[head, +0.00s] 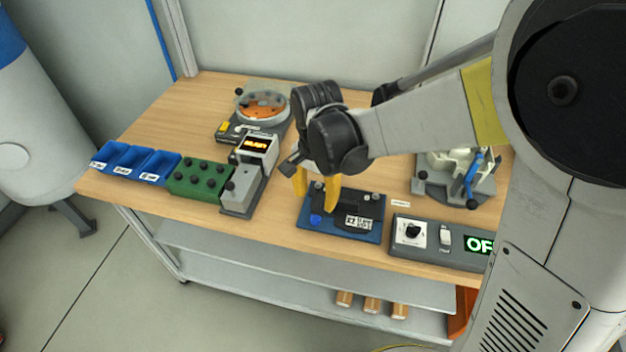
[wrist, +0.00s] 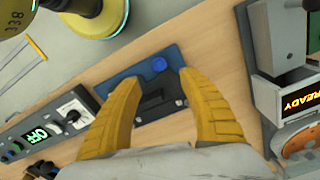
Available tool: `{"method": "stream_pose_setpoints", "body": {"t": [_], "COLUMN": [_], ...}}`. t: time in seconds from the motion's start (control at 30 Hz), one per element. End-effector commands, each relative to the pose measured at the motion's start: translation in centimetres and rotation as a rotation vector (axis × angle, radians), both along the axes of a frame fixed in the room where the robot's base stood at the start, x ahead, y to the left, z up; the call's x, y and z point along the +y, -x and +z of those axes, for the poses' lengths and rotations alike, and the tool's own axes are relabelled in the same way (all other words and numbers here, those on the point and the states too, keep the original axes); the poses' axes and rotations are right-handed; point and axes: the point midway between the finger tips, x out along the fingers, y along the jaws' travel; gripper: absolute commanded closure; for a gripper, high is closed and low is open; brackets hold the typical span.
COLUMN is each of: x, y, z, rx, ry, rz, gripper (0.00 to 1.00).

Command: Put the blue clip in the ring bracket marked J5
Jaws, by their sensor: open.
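My gripper (head: 316,197) has yellow fingers spread apart over a blue plate (head: 311,234) on the bench. A partly readable label (head: 358,222) is on the plate. I can make out no ring bracket and no J5 mark.
Blue bins (head: 137,163) and a green block with black knobs (head: 199,178) stand left. A lit display unit (head: 257,146) and an orange round fixture (head: 264,103) stand behind. A control box (head: 428,235) reading OFF and a clamp fixture (head: 437,186) stand right.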

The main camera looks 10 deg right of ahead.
Motion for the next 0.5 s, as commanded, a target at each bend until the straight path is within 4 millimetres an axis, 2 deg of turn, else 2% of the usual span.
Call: {"method": "stream_pose_setpoints", "body": {"t": [0.03,0.1,0.37,0.5], "x": [0.0,0.0,0.0,0.0], "y": [0.0,0.0,0.0,-0.1], "z": [-1.3,-2.4,-4.3,-6.4], "rx": [0.000,-0.001,-0.002,-0.002], "ry": [0.000,0.000,-0.001,-0.001], "rz": [0.000,0.001,0.001,0.001], "gripper": [0.50,0.50,0.50,0.50]}}
